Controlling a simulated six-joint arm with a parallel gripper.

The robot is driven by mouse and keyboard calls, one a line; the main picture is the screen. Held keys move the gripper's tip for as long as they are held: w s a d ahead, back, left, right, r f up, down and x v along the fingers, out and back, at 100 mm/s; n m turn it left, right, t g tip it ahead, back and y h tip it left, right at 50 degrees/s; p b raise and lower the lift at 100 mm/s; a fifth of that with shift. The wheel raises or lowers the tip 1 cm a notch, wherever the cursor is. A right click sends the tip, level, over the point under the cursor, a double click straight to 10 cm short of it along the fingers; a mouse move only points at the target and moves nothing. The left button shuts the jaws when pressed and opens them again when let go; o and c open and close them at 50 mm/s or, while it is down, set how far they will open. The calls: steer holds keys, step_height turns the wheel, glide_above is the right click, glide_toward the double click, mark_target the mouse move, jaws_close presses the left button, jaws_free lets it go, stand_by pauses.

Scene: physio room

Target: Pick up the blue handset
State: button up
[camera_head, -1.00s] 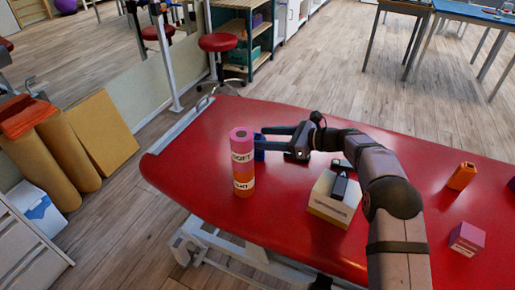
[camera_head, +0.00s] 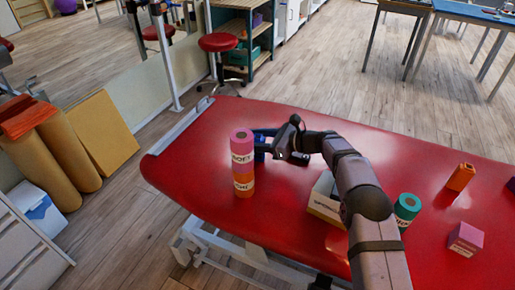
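The blue handset (camera_head: 260,150) stands on the red treatment table (camera_head: 290,200), just right of a stack of pink and orange rolls (camera_head: 242,165). The stack partly hides it. My gripper (camera_head: 263,140) reaches in from the right, with its dark fingers at the handset, one on its far side and one near its front. The finger ends lie close to the stack and are partly hidden. Whether the fingers touch the handset is too small to tell.
A white and yellow box (camera_head: 325,203) sits below my arm, partly hidden. A teal roll (camera_head: 407,207), an orange bottle-like object (camera_head: 461,176) and a pink box (camera_head: 466,239) stand to the right. The table's front left is clear.

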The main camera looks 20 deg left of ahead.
steer(key=shift+x, duration=0.8)
steer(key=shift+c, duration=0.2)
jaws_close()
steer(key=shift+r, duration=0.1)
step_height(320, 180, up, 10)
